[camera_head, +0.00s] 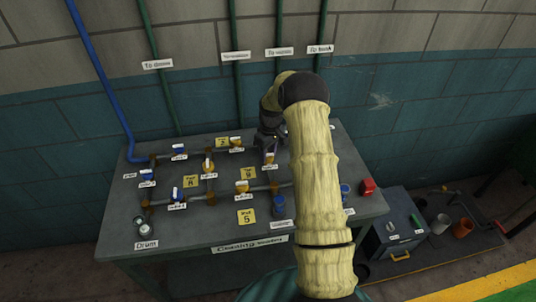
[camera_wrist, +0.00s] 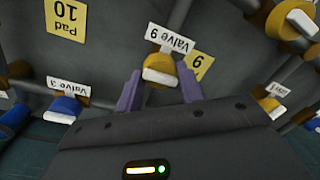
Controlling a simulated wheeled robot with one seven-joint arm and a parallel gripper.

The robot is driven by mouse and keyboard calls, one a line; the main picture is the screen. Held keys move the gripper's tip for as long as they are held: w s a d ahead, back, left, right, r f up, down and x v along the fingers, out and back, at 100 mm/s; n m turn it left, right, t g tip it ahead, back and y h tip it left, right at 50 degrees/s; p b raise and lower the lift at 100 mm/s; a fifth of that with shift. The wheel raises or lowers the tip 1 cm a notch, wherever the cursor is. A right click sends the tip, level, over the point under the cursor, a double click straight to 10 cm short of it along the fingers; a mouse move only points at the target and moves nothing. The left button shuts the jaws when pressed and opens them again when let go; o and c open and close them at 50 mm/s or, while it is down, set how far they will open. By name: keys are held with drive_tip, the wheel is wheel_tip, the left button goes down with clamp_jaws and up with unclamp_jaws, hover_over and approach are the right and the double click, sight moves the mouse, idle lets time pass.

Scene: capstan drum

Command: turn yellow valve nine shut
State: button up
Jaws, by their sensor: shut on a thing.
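Yellow valve nine (camera_wrist: 160,72) shows in the middle of the wrist view, with a white part on its yellow cap and a white "Valve 9" tag (camera_wrist: 170,40) beside it. My gripper (camera_wrist: 158,78) has one purple finger on each side of the cap and is shut on it. In the head view my gripper (camera_head: 269,143) is down at the table behind my forearm, so the valve there is mostly hidden. I cannot tell the valve's turn angle.
A blue-capped valve tagged 3 (camera_wrist: 65,106) is at left and another yellow valve (camera_wrist: 272,103) at right in the wrist view. Pipes and several valves cover the grey table (camera_head: 195,237). A toolbox (camera_head: 397,237) stands on the floor.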

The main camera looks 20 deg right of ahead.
drive_tip(key=shift+w+r+m, duration=0.1)
drive_tip(key=shift+r+m, duration=0.05)
drive_tip(key=shift+m, duration=0.15)
drive_tip(key=o, duration=1)
drive_tip(key=r+b, duration=0.1)
drive_tip(key=r, duration=0.4)
drive_tip(key=d+r, duration=0.1)
drive_tip(key=r, duration=0.5)
drive_tip(key=r+b, duration=0.1)
drive_tip(key=r, duration=0.5)
drive_tip(key=shift+w+d+r+b, duration=0.1)
drive_tip(key=shift+w+d+b, duration=0.05)
drive_tip(key=shift+b, duration=0.2)
